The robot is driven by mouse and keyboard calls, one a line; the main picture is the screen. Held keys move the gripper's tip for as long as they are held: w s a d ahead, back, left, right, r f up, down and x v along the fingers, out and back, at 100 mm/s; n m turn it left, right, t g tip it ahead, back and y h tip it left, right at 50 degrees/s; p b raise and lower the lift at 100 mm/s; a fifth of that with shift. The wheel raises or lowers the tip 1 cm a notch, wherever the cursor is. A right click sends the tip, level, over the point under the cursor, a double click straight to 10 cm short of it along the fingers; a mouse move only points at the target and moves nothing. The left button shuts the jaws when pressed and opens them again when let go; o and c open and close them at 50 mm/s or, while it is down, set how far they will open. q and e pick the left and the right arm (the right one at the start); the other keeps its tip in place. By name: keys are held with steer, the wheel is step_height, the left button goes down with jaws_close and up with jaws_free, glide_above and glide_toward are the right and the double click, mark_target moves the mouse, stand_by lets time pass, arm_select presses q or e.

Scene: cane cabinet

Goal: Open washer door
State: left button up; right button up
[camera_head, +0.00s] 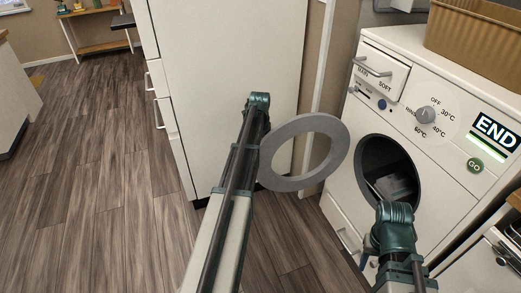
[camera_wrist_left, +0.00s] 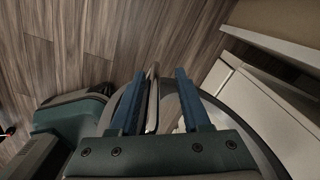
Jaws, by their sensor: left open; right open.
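The white washer (camera_head: 435,150) stands at the right in the head view. Its round grey door (camera_head: 275,150) is swung wide open to the left of the dark drum opening (camera_head: 375,155). My left arm reaches up beside the door's left edge. In the left wrist view my left gripper (camera_wrist_left: 160,75) is open, with a thin grey edge, seemingly the door rim (camera_wrist_left: 152,95), between its blue fingers; contact cannot be told. My right gripper (camera_head: 367,256) is open low in front of the washer, below the drum opening, its fingers mostly hidden by my wrist.
A tall white cabinet (camera_head: 230,75) stands behind my left arm and the door. A brown basket (camera_head: 478,38) sits on the washer. Another appliance (camera_head: 490,262) is at the lower right. Wooden floor (camera_head: 95,180) is clear on the left.

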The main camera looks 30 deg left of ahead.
arm_select(q)
step_height(320, 180, up, 14)
steer(key=p, duration=1.3)
steer(key=shift+p, duration=0.4)
steer(key=shift+s+f, duration=0.1)
steer(key=shift+f, duration=0.05)
